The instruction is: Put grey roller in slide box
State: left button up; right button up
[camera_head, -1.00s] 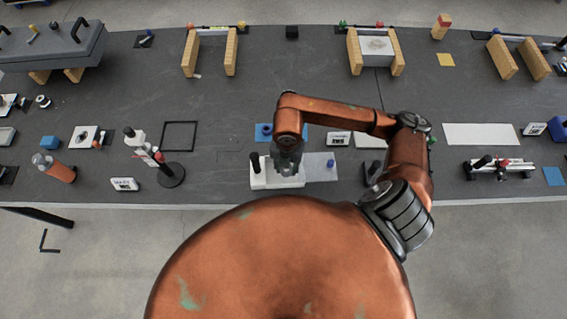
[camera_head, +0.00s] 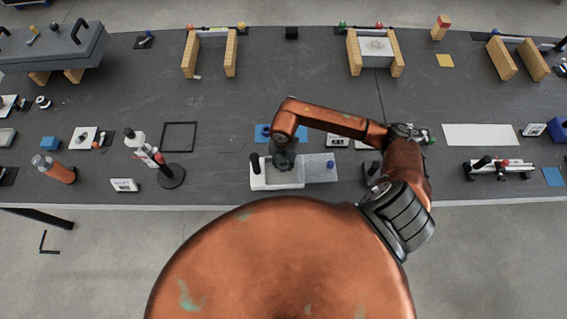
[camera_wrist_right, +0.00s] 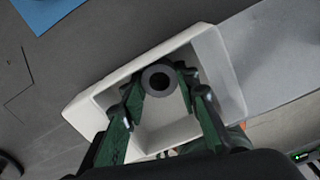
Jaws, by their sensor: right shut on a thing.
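The slide box (camera_head: 258,183) is a white open-topped box near the front edge of the table, in the middle of the head view. It also shows in the right wrist view (camera_wrist_right: 92,113). Its frosted flat lid (camera_head: 321,168) lies to the right, leaving the cavity uncovered. My right gripper (camera_head: 284,163) is over the box. In the right wrist view its green fingers (camera_wrist_right: 160,88) are shut on the grey roller (camera_wrist_right: 160,80), seen end-on as a dark grey ring. The roller appears above the cavity; its height is unclear. My left gripper is out of view.
A blue mat (camera_head: 264,133) lies behind the box, with a white label block (camera_head: 337,139) to its right. A black stand with a white holder (camera_head: 171,175) is to the left. A black square frame (camera_head: 180,137) lies on the table. The table between stand and box is clear.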

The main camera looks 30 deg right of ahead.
aim_at(284, 165)
jog(key=shift+f, duration=0.1)
jog(key=o, duration=0.9)
notch_tip(284, 165, up, 12)
jog(key=shift+r, duration=0.15)
